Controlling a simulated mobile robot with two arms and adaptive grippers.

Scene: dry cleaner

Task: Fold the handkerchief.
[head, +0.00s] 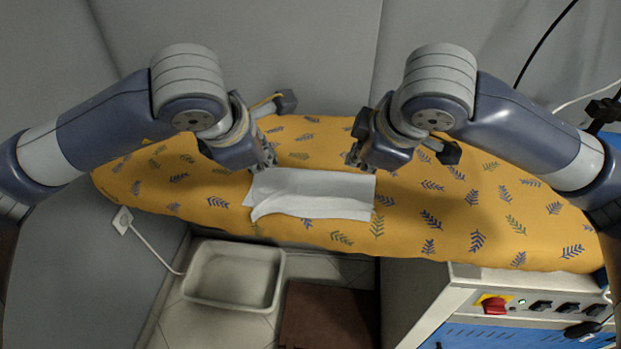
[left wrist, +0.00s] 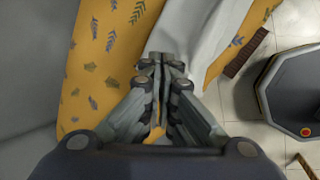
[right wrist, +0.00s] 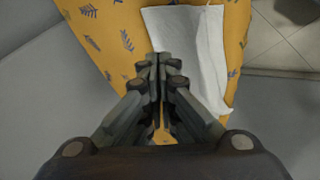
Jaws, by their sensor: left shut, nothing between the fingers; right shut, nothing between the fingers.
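The white handkerchief (head: 312,194) lies on the yellow leaf-patterned ironing board, folded over into a long strip, with its lower left edge uneven and slightly turned. My left gripper (head: 270,163) is shut and empty at the handkerchief's upper left corner. My right gripper (head: 352,160) is shut and empty just above its upper right corner. In the left wrist view the cloth (left wrist: 188,35) reaches under and past the fingertips (left wrist: 161,60). In the right wrist view the cloth (right wrist: 190,50) lies beyond and beside the fingertips (right wrist: 160,60). I cannot tell whether the fingertips touch it.
The yellow ironing board (head: 480,215) has free room on both sides of the cloth. A grey tray (head: 235,275) sits on the floor below its front edge. A control box with a red switch (head: 493,304) stands at the front right. Grey walls are behind.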

